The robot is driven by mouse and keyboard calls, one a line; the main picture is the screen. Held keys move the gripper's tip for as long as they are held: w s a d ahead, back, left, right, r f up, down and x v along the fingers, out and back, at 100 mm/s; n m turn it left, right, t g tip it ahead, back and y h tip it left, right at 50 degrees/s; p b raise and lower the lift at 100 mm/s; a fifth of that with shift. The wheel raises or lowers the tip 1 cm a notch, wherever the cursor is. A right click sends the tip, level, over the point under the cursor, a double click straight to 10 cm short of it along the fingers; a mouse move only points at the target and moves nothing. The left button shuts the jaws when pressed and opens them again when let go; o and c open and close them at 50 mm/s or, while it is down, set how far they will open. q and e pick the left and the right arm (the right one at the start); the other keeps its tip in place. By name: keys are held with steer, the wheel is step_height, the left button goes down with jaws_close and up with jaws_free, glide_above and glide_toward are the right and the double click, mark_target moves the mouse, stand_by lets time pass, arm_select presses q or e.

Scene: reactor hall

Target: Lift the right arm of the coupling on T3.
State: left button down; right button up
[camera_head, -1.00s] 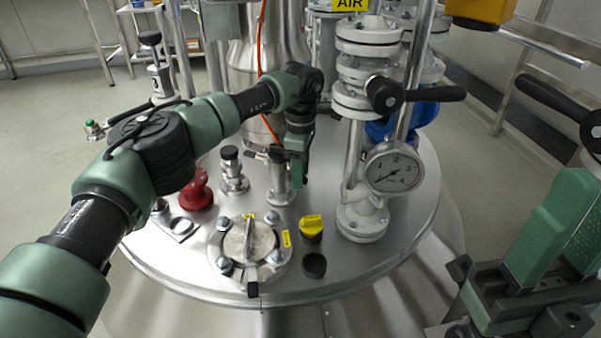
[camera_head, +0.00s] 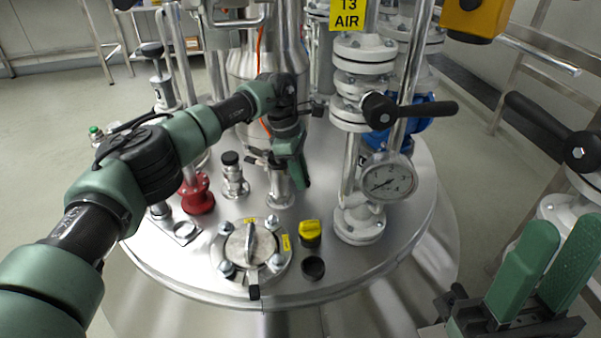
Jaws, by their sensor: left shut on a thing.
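The coupling (camera_head: 279,190) is a short upright steel fitting on the lid of vessel T3, behind the round hatch. Its upper part is partly hidden by my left gripper (camera_head: 299,174). My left arm reaches in from the left, and its green fingers slant down to the right at the coupling's right side. They are shut on the coupling's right arm, which they mostly hide. A small dark lever end (camera_head: 256,157) shows at the coupling's left. My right gripper (camera_head: 545,272) is at the lower right, away from the vessel, with its two green fingers apart and empty.
A white flanged pipe with a gauge (camera_head: 387,182) and a black-handled valve (camera_head: 380,111) rises to the right. The bolted hatch (camera_head: 250,246), yellow cap (camera_head: 310,230), red fitting (camera_head: 197,195) and steel stub (camera_head: 232,178) stand on the lid (camera_head: 345,270). A yellow sign (camera_head: 347,15) reads T3 AIR.

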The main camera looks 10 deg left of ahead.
arm_select(q)
steer(key=c, duration=1.3)
jaws_free()
steer(key=shift+a+r, duration=0.15)
steer(key=shift+r, duration=0.4)
steer(key=p+v, duration=0.2)
steer(key=v, duration=0.3)
steer(key=shift+r+p, duration=0.3)
steer(key=shift+a+r, duration=0.25)
steer(key=shift+r, duration=0.2)
